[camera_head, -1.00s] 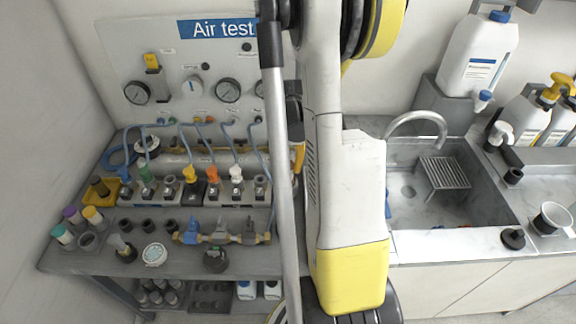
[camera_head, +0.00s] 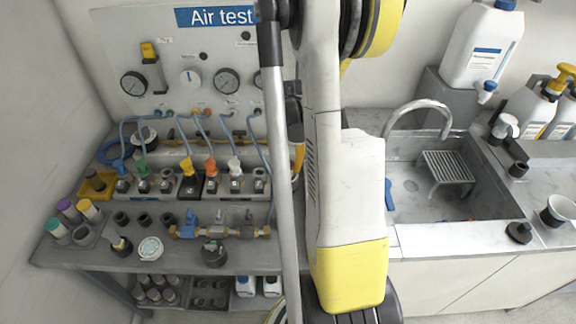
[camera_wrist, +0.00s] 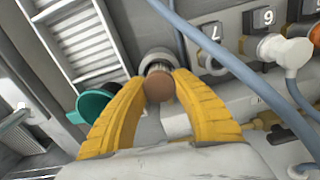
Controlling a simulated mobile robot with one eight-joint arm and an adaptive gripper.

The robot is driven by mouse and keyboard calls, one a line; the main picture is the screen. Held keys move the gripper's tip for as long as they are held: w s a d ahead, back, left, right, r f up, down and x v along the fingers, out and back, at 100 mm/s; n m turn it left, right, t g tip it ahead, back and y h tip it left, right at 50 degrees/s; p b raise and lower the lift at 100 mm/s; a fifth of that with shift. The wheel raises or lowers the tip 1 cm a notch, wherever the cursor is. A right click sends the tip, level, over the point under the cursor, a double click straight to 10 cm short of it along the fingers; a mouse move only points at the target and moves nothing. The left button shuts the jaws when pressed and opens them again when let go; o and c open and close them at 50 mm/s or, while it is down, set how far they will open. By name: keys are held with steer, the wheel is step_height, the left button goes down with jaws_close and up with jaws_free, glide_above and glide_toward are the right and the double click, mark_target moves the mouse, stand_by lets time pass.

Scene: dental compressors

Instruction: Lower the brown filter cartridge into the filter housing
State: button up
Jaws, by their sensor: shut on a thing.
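In the wrist view my gripper (camera_wrist: 160,88) has its two yellow fingers closed in around a brown round piece, the filter cartridge (camera_wrist: 158,87), seen end-on between the fingertips. A round metal rim (camera_wrist: 155,58) shows just beyond it and may be the filter housing. I cannot tell whether the cartridge is inside this rim or only in front of it. In the head view my white and yellow arm covers the middle of the scene, and the cartridge cannot be made out there.
A teal round part (camera_wrist: 95,104) lies left of the fingers. Blue hoses (camera_wrist: 225,58) and a white plug (camera_wrist: 287,50) are close on the right. The grey bench (camera_head: 110,255) holds valves and coloured plugs below the air test panel (camera_head: 180,62). A sink (camera_head: 410,205) is right of my arm.

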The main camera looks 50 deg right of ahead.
steer(key=shift+f+b, duration=0.45)
steer(key=shift+f, duration=0.15)
steer(key=shift+r, duration=0.15)
steer(key=shift+r+p, duration=0.5)
steer(key=shift+r, duration=0.15)
steer(key=shift+f, duration=0.2)
stand_by(0.3)
steer(key=shift+f+b, duration=0.65)
steer(key=shift+b, duration=0.15)
steer(key=o, duration=1.2)
steer(key=shift+r, duration=0.1)
steer(key=shift+r, duration=0.1)
